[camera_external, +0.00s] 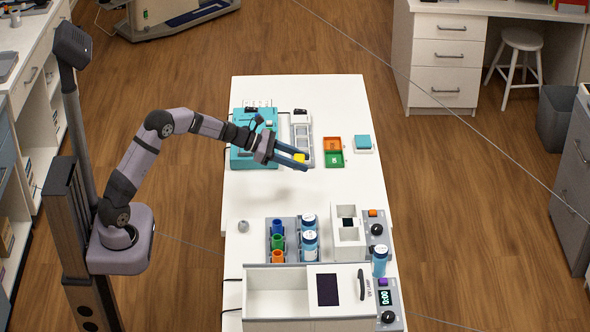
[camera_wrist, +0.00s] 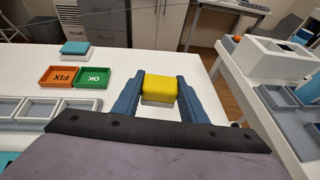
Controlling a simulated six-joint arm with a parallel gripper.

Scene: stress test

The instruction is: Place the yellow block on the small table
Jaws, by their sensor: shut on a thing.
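My gripper (camera_external: 300,157) is shut on the yellow block (camera_external: 299,158), between its two blue fingers. In the wrist view, the yellow block (camera_wrist: 160,91) sits at the fingertips, with a pale grey part under it. In the external view, the gripper appears above the white table (camera_external: 300,100), right of the teal machine, with a shadow below on the bare surface. I cannot tell for sure which surface is the small table; a second white table (camera_external: 235,252) stands nearer the camera.
Orange and green bins (camera_external: 333,161), a teal block (camera_external: 363,141) on a white base and a grey tray (camera_external: 301,135) lie near the gripper. Coloured cups (camera_external: 277,242), blue-capped jars (camera_external: 310,240) and white devices (camera_external: 348,225) crowd the nearer table. The table below the gripper is mostly clear.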

